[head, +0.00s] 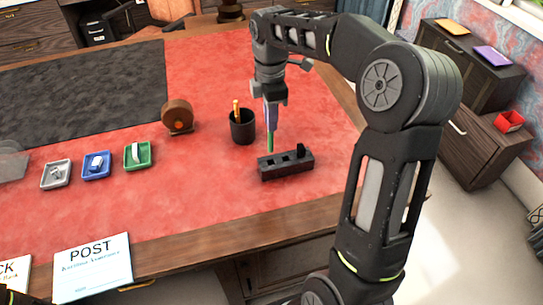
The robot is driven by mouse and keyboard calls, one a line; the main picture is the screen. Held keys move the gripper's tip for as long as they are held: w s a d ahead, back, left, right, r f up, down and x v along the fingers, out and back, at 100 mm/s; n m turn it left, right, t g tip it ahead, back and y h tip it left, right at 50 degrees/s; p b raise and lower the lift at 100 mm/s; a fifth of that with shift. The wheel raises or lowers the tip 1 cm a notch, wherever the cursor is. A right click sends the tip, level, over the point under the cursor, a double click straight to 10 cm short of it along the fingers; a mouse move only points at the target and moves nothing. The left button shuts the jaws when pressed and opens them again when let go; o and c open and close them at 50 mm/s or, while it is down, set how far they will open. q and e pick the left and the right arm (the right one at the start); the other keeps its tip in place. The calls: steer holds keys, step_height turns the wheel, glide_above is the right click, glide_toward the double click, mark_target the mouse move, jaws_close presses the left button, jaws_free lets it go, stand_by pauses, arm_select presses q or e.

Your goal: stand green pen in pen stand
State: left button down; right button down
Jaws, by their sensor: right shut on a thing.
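My right gripper (270,101) points down over the desk, shut on the green pen (270,142), which hangs nearly upright below it. The pen's green lower end is just above or behind the left part of the pen stand (287,170); I cannot tell whether it touches. The stand is a dark block with square holes in its top. A short dark piece sticks up at its right end. The fingers hide the pen's upper part. My left gripper is not in view.
A black cup (242,132) with yellow-orange sticks stands left of the pen, close to it. A round brown object (178,117) and small green (138,167), blue (82,175) and grey (43,185) trays are further left. The red desk in front of the stand is clear.

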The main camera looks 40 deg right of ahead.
glide_above(271, 152)
steer(key=shift+w+d+f, duration=0.1)
steer(key=shift+w+f, duration=0.1)
steer(key=shift+f, duration=1)
steer(key=shift+w+d+f, duration=0.1)
steer(key=shift+w+f, duration=0.05)
steer(key=shift+f, duration=1.05)
steer(key=shift+f+p, duration=0.4)
steer(key=shift+f, duration=1.55)
steer(key=c, duration=1.4)
jaws_free()
steer(key=shift+c, duration=0.2)
step_height(271, 152, up, 12)
steer(key=shift+r+b, duration=0.15)
steer(key=shift+b, duration=0.2)
